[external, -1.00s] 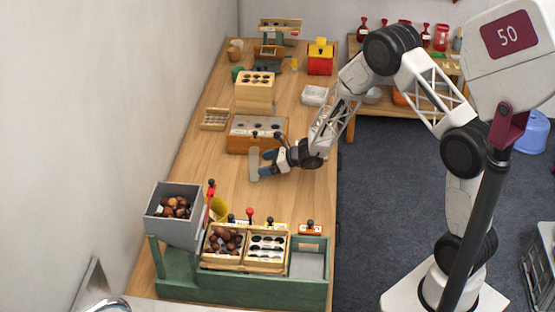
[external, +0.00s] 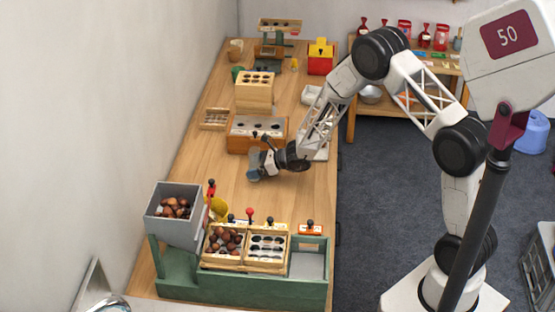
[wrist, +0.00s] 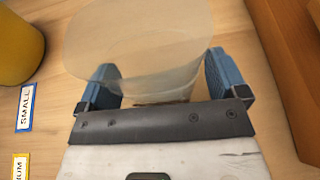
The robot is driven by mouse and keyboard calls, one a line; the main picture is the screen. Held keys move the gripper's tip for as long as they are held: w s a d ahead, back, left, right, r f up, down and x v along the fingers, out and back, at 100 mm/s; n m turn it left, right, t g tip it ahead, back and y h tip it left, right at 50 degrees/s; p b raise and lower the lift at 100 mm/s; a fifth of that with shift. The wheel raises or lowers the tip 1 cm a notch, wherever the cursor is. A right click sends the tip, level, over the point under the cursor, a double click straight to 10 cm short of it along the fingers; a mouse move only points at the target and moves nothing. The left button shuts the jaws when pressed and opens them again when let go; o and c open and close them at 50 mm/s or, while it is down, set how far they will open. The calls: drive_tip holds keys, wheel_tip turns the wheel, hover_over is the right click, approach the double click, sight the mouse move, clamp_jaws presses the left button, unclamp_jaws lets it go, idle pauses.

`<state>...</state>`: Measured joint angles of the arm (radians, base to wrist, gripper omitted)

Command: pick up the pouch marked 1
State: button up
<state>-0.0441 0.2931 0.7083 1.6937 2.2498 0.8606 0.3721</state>
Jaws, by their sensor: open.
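A translucent, pale beige pouch (wrist: 140,45) stands or lies in front of my gripper (wrist: 163,80) in the wrist view. Its lower part is between the two blue fingers, with a finger on each side. No number can be read on it. In the external view my gripper (external: 257,164) is low over the bench, left of the forearm. The fingers are open. The pouch is too small and covered there to make out clearly.
A brown wooden box (external: 240,143) stands just behind my gripper, and a brown wall (wrist: 290,70) rises at the right in the wrist view. The green sorting stand (external: 240,288) is at front.

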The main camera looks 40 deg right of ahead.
sight(257, 158)
drive_tip(key=shift+c, duration=0.4)
drive_tip(key=c, duration=0.9)
drive_tip(key=shift+r, duration=0.1)
drive_tip(key=shift+r, duration=0.65)
wheel_tip(257, 158, up, 2)
drive_tip(key=shift+r, duration=0.1)
drive_tip(key=s+d, duration=0.1)
drive_tip(key=s, duration=0.4)
drive_tip(key=s+r, duration=0.1)
drive_tip(key=s, duration=0.4)
drive_tip(key=s+d, duration=0.1)
drive_tip(key=s, duration=0.4)
drive_tip(key=shift+s+d+r, duration=0.15)
drive_tip(key=shift+s+d, duration=0.15)
drive_tip(key=shift+s, duration=0.1)
